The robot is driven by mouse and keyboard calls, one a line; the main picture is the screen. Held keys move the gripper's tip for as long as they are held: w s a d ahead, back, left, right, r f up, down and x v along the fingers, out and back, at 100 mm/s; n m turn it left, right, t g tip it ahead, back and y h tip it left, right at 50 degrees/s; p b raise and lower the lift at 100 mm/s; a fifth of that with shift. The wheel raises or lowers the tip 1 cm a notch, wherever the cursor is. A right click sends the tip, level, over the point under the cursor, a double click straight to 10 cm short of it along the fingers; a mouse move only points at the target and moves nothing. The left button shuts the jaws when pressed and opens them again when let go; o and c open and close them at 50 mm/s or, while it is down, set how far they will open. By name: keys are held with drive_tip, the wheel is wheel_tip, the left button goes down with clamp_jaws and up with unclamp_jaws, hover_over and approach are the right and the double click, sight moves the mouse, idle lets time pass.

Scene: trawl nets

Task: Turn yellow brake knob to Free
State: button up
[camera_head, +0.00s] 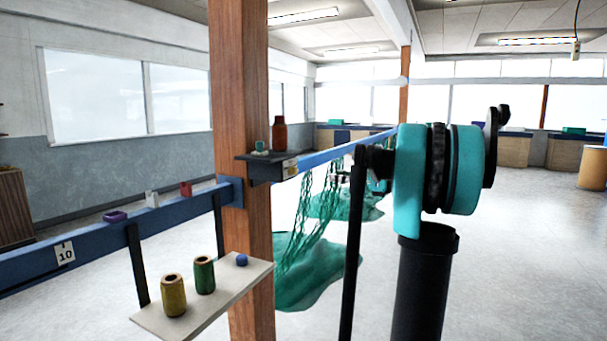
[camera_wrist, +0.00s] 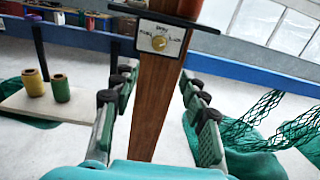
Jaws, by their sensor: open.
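The yellow brake knob (camera_wrist: 159,43) sits on a small white label plate (camera_wrist: 150,32) with a dark frame, on the wooden post just below a dark shelf. The lettering is too blurred to read surely, and I cannot tell which way the knob points. In the head view the plate (camera_head: 290,168) shows edge-on beside the dark shelf, and the knob is not clear there. My gripper (camera_wrist: 160,88) is open and empty in the wrist view. Its fingers stand wide on both sides of the post, below and short of the knob, not touching it.
The wooden post (camera_head: 240,90) carries a blue rail (camera_head: 100,245). A white shelf (camera_head: 240,290) left of it holds a yellow spool (camera_head: 173,295), a green spool (camera_head: 204,275) and a blue ball (camera_head: 242,260). Green nets (camera_head: 315,270) hang at right. A brown bottle (camera_head: 279,134) stands on the dark shelf.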

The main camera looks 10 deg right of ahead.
sight(297, 172)
drive_tip(key=x, duration=1.4)
drive_tip(key=shift+w+a+f, duration=0.1)
drive_tip(key=shift+w+a, duration=0.1)
drive_tip(key=shift+a, duration=0.2)
clamp_jaws()
